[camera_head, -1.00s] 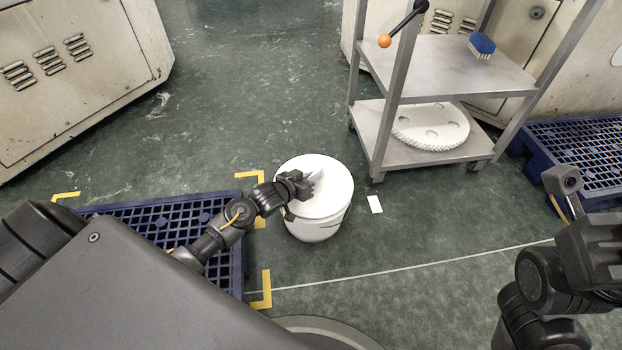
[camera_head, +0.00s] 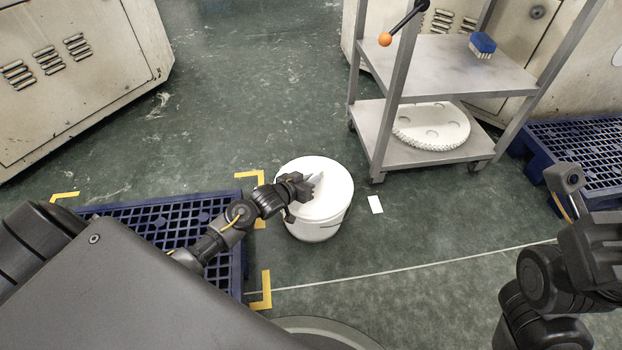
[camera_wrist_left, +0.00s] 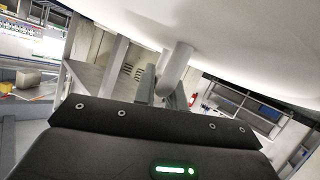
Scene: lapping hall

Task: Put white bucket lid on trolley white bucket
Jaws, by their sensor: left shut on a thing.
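The white bucket (camera_head: 315,231) stands upright on the green floor at the centre of the head view. The round white lid (camera_head: 330,200) covers its top; I cannot tell whether it is fully seated or a little above the rim. My left gripper (camera_head: 314,182) is over the lid. In the left wrist view it is shut on the white knob (camera_wrist_left: 177,68) of the lid, whose white face (camera_wrist_left: 240,35) fills the upper part. My right arm is at the lower right, its gripper not clearly made out.
A grey two-shelf trolley (camera_head: 430,60) stands behind right, with a blue brush (camera_head: 482,44) above and a white toothed disc (camera_head: 430,128) below. Blue pallets lie left (camera_head: 165,215) and right (camera_head: 585,145). A white card (camera_head: 375,204) lies beside the bucket.

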